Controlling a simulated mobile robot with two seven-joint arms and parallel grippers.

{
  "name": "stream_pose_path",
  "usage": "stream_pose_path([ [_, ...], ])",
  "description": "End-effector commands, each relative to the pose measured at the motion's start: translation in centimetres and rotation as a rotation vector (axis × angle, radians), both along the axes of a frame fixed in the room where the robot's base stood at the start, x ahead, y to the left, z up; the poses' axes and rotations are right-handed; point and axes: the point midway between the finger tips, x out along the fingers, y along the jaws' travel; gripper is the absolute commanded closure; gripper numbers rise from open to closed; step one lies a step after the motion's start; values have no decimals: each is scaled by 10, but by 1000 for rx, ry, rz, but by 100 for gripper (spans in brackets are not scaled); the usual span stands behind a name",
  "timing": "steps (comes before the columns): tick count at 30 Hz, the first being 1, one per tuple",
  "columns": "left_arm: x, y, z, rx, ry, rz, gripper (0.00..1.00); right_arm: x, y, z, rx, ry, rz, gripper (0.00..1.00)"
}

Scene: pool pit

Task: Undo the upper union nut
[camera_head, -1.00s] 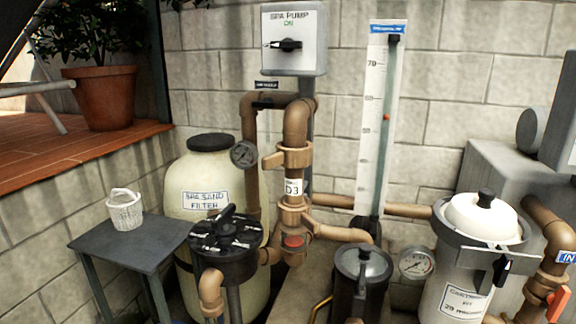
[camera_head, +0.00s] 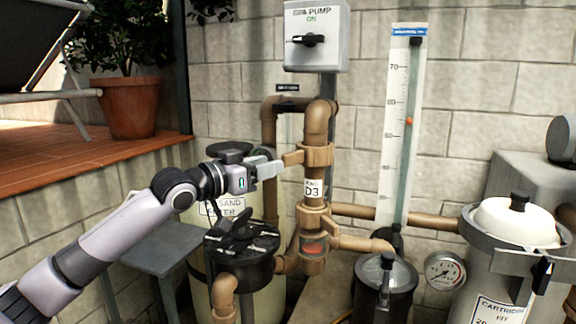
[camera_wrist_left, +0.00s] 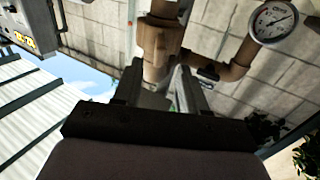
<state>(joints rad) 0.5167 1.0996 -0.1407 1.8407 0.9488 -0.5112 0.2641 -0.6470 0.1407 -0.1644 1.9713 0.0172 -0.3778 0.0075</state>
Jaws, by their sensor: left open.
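The upper union nut (camera_head: 318,156) is a brown collar with a lug on its left side, on the vertical pipe above the D3 label (camera_head: 312,188). My left gripper (camera_head: 278,165) is just left of the nut, with its fingers pointing at the lug. In the left wrist view the fingers (camera_wrist_left: 157,85) are apart, and the brown nut (camera_wrist_left: 160,38) shows beyond and between them. I cannot tell whether a finger touches the lug. My right gripper is not in view.
A lower union nut (camera_head: 313,220) sits below the label. The black multiport valve (camera_head: 240,248) is under my left arm. A pressure gauge (camera_wrist_left: 273,20) shows close by in the left wrist view. The flow meter (camera_head: 402,120) stands to the right.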

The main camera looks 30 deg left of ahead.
Motion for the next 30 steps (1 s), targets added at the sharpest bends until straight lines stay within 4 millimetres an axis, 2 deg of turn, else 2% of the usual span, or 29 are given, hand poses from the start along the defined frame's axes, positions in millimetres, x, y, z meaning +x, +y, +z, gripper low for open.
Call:
stream_pose_path([
  [5, 12, -2, 4, -5, -2, 1, 58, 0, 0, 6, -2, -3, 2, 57],
  [18, 62, -12, 2, -2, -2, -1, 58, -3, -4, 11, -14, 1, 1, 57],
  [30, 69, -14, 1, 1, -1, -1, 58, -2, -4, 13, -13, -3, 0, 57],
])
